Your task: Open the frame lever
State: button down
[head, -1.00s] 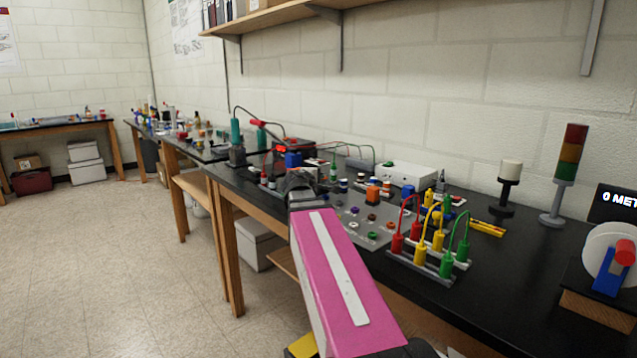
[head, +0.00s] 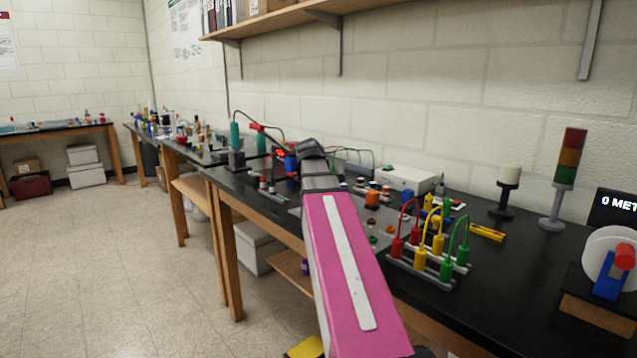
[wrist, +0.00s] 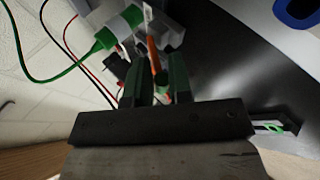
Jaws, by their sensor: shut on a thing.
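In the wrist view, my gripper (wrist: 160,88) has its two dark fingers around the lower end of a thin orange lever (wrist: 154,54). The gripper is shut on it. The lever stands up between the fingers, in front of grey frame parts (wrist: 172,32). The lever's pivot is hidden or too dim to make out. In the head view, my pink arm reaches over the black bench, and its dark wrist hides the fingertips and the lever.
In the head view, red, yellow and green plugs (head: 432,246) stand on the bench to the right. A white box (head: 404,177) is behind.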

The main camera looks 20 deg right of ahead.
jog(key=y, duration=0.1)
jog(key=d+r+g+y, duration=0.1)
jog(key=m+y, duration=0.1)
jog(key=y, duration=0.1)
jog(key=shift+w+d+r+g, duration=0.25)
jog(key=shift+w+g, duration=0.05)
jog(key=shift+g, duration=0.1)
dwell(0.4)
jog(key=c, duration=1.1)
grip_release()
jog(key=shift+o, duration=0.2)
jog(key=shift+r, duration=0.1)
jog(key=v, duration=1)
jog(key=shift+r, duration=0.3)
jog(key=shift+s, duration=0.15)
